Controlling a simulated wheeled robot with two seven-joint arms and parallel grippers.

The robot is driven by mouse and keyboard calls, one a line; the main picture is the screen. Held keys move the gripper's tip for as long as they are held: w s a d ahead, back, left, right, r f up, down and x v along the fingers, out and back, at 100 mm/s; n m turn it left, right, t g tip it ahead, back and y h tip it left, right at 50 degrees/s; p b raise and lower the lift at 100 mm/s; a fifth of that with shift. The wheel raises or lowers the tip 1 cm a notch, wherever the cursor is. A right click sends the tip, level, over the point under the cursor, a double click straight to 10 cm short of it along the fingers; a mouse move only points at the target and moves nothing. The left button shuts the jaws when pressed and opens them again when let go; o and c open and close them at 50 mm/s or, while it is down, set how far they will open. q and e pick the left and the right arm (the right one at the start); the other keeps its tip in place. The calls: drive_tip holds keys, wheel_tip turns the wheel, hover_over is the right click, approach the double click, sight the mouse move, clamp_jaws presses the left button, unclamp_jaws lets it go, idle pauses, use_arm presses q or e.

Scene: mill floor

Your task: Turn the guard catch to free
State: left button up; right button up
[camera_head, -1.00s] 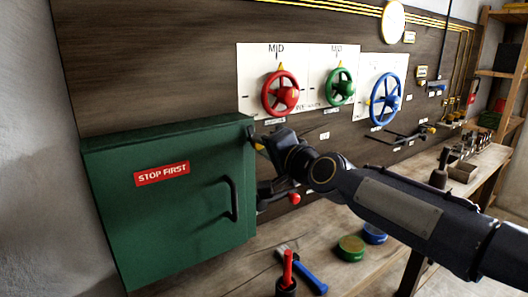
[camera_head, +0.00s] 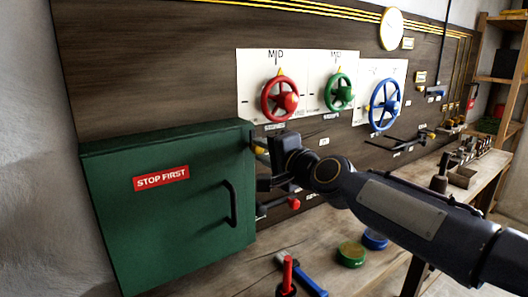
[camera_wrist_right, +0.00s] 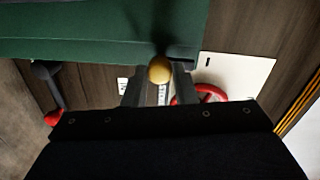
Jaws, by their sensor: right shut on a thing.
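The guard catch shows as a yellow knob (camera_wrist_right: 160,70) between the two fingers in the right wrist view, at the edge of the green guard box. In the head view its yellow part (camera_head: 260,149) shows beside the right edge of the box. My right gripper (camera_wrist_right: 160,82) is shut on the knob. In the head view the gripper (camera_head: 262,153) is partly hidden by its own wrist. The green guard box (camera_head: 165,225) has a "STOP FIRST" label and a dark handle, and its door is closed. My left gripper is not in view.
Red (camera_head: 279,99), green (camera_head: 338,92) and blue (camera_head: 384,101) handwheels are on the wall panel above my right arm. A red-knobbed lever (camera_head: 294,204) is below the gripper. The workbench (camera_head: 325,255) bears tools and green and blue round things.

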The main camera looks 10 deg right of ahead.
drive_tip(key=o, duration=1)
drive_tip(key=b+v, duration=0.1)
drive_tip(key=v, duration=0.6)
drive_tip(key=shift+s+d, duration=0.2)
drive_tip(key=shift+s, duration=0.15)
drive_tip(key=s+d+f+n+g+h+p, duration=0.1)
drive_tip(key=s+f+n+g+p, duration=0.4)
drive_tip(key=s+f, duration=0.5)
drive_tip(key=s+d+f+n+g+h+p, duration=0.1)
drive_tip(key=s+d+f+n+g+p, duration=0.2)
drive_tip(key=s+f, duration=0.7)
drive_tip(key=s+n+g+p, duration=0.2)
drive_tip(key=s, duration=0.5)
drive_tip(key=shift+d+h, duration=0.3)
drive_tip(key=shift+d, duration=0.1)
